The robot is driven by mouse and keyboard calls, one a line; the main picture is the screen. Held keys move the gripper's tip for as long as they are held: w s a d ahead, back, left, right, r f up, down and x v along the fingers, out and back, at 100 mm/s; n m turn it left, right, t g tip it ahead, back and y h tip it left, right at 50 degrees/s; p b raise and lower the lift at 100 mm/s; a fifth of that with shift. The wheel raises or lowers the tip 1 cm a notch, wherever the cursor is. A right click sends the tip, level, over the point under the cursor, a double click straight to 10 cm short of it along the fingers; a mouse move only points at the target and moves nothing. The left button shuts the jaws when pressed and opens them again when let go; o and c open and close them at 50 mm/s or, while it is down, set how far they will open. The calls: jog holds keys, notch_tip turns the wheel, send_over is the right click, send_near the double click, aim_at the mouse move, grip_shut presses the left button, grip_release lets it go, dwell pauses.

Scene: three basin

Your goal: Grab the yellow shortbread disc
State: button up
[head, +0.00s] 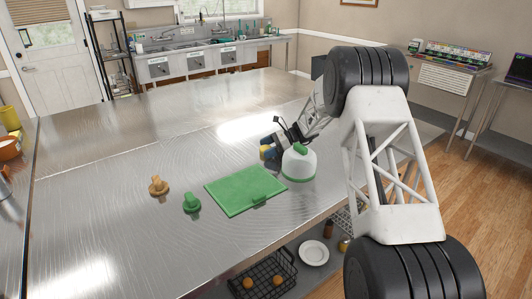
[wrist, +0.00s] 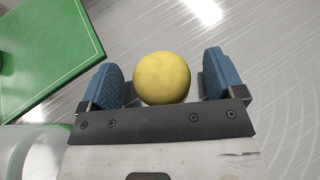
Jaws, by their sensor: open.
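The yellow shortbread disc (wrist: 162,78) shows in the wrist view as a plain round yellow shape between the two blue finger pads of my gripper (wrist: 165,82). A gap is visible on each side of it, wider on the right, so the pads look apart from it. In the head view, a small part of the yellow disc (head: 265,152) shows beside my gripper (head: 270,147), behind the white bottle. My gripper is open, and its fingers partly hide the disc in the head view.
A green cutting board (head: 245,190) lies in front of my gripper, with a white green-capped bottle (head: 299,168) close at its right. A tan peg-like item (head: 158,187) and a green one (head: 191,203) stand to the left. The steel table (head: 110,230) is clear at the far left.

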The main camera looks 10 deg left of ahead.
jog(key=c, duration=1)
jog(key=shift+r, duration=0.15)
jog(key=shift+r, duration=4.85)
